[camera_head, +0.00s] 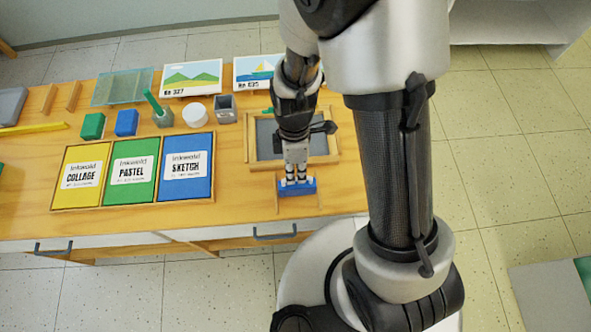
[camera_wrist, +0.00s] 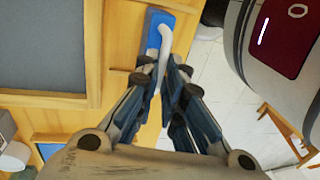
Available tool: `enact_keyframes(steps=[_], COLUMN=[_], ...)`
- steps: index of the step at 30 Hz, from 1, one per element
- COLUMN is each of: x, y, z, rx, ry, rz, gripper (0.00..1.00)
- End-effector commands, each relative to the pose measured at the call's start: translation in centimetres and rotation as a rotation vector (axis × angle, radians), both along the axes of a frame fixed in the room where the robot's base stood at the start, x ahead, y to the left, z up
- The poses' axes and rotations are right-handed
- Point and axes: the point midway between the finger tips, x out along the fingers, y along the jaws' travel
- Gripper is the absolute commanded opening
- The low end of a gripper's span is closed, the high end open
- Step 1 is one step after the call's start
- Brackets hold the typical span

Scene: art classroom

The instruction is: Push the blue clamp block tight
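The blue clamp block (camera_head: 311,187) lies near the front edge of the wooden table, just in front of the wooden frame with a grey panel (camera_head: 334,150). The block also shows at the top of the wrist view (camera_wrist: 153,35), where a pale curved piece overlaps it. My gripper (camera_head: 296,181) points down at the block from above, its fingertips at or very near it. In the wrist view the fingers (camera_wrist: 169,75) are close together, with the pale piece running towards the space between them. I cannot tell whether they hold it. The fingers partly hide the block.
A tray with yellow, green and blue packs (camera_head: 133,171) lies to the left. A grey cup (camera_head: 226,109), a white round pot (camera_head: 195,112), small green and blue blocks (camera_head: 126,122) and picture cards (camera_head: 192,77) stand behind. The table strip left of the clamp block is clear.

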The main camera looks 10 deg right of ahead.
Motion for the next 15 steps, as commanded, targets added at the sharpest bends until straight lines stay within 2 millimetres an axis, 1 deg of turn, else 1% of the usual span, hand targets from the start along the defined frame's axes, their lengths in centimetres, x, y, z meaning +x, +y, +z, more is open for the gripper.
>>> enact_keyframes(steps=[1, 3, 15], x=[0.01, 0.01, 0.01], y=[0.00, 0.00, 0.00], z=[0.01, 0.01, 0.02], rx=[0.000, 0.000, 0.000], ry=[0.000, 0.000, 0.000], rz=[0.000, 0.000, 0.000], gripper=[0.03, 0.00, 0.00])
